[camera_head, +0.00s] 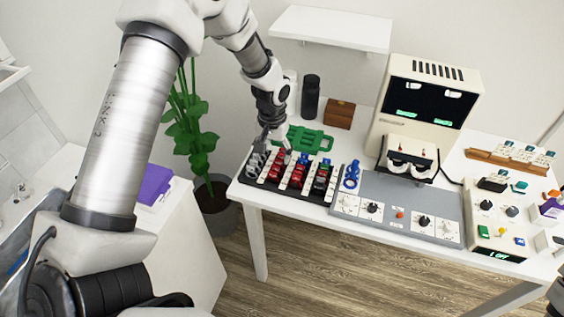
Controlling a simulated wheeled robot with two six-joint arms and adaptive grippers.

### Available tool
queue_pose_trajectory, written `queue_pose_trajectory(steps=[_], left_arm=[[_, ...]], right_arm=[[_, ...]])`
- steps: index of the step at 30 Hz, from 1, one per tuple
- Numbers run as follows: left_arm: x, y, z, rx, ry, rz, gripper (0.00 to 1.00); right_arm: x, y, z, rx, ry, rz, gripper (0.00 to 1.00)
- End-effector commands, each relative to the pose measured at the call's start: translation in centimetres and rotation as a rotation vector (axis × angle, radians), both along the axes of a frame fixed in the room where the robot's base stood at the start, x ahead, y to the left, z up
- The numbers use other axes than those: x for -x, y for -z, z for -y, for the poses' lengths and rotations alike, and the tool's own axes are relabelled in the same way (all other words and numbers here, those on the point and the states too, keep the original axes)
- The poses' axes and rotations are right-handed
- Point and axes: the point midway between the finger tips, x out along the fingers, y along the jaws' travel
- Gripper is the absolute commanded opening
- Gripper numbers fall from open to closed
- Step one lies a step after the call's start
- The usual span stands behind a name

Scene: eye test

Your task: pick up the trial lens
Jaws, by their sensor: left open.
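A black trial lens tray (331,199) lies on the left part of the white table, with rows of red-, blue- and dark-handled lenses on pale strips. A blue ring-shaped piece (351,176), which looks like a trial lens, stands just right of the tray. I cannot tell which lens is the one named. My left gripper (272,145) is open above the tray's back left part, pointing down. It hides some of the tray there, and I cannot tell whether it touches a lens. My right gripper is not in view.
A green tray (305,139) lies behind the lens tray. A black bottle (310,96) and brown box (340,114) stand further back. A cream machine with a screen (426,105) and a grey control panel (400,208) are to the right. A plant (193,130) stands left of the table.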

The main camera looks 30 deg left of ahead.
Motion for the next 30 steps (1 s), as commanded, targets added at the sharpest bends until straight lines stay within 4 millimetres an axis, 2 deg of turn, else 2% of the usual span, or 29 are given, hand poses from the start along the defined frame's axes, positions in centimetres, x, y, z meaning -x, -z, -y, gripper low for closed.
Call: queue_pose_trajectory(steps=[7,10,17,22,23,30], left_arm=[[0.0,3.8,0.5,0.0,0.001,-0.004,0.69],[-0.1,5.5,0.5,0.0,0.002,-0.002,0.69],[-0.1,6.1,0.5,0.001,0.002,0.001,0.69],[-0.1,6.1,0.5,0.001,0.002,0.001,0.29],[-0.1,6.1,0.5,0.001,0.002,0.001,0.26],[-0.1,6.1,0.5,0.001,0.002,0.001,0.26]], right_arm=[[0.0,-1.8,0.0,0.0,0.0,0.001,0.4],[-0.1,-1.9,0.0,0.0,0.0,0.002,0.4],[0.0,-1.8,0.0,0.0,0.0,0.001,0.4],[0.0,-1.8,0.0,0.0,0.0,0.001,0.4],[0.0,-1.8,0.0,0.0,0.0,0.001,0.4],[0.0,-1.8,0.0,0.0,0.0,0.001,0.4]])
